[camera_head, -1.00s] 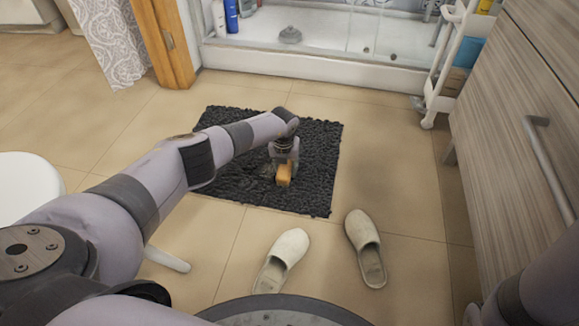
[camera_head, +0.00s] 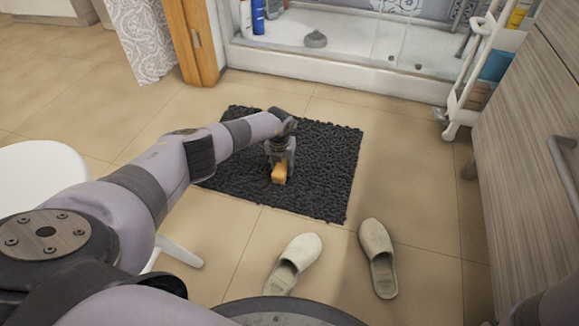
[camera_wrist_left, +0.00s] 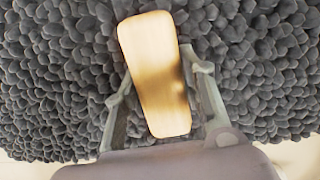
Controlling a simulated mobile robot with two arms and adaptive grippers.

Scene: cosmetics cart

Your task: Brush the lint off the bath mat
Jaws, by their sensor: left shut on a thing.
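The dark grey shaggy bath mat (camera_head: 325,165) lies flat on the tiled floor in the head view. My left gripper (camera_head: 280,168) is over the middle of the mat and is shut on a wooden-backed brush (camera_head: 279,174). In the left wrist view, the brush's pale wooden back (camera_wrist_left: 155,70) sits between the two fingers, with the mat's pile (camera_wrist_left: 55,75) all around it. The brush's underside is hidden, so I cannot tell how firmly it meets the pile. I cannot make out any lint. My right gripper is not in view.
Two pale slippers (camera_head: 378,258) lie on the floor in front of the mat. A white stool (camera_head: 40,175) stands at left, a wooden cabinet (camera_head: 535,130) and white cart (camera_head: 468,90) at right. The shower tray (camera_head: 350,60) is behind the mat.

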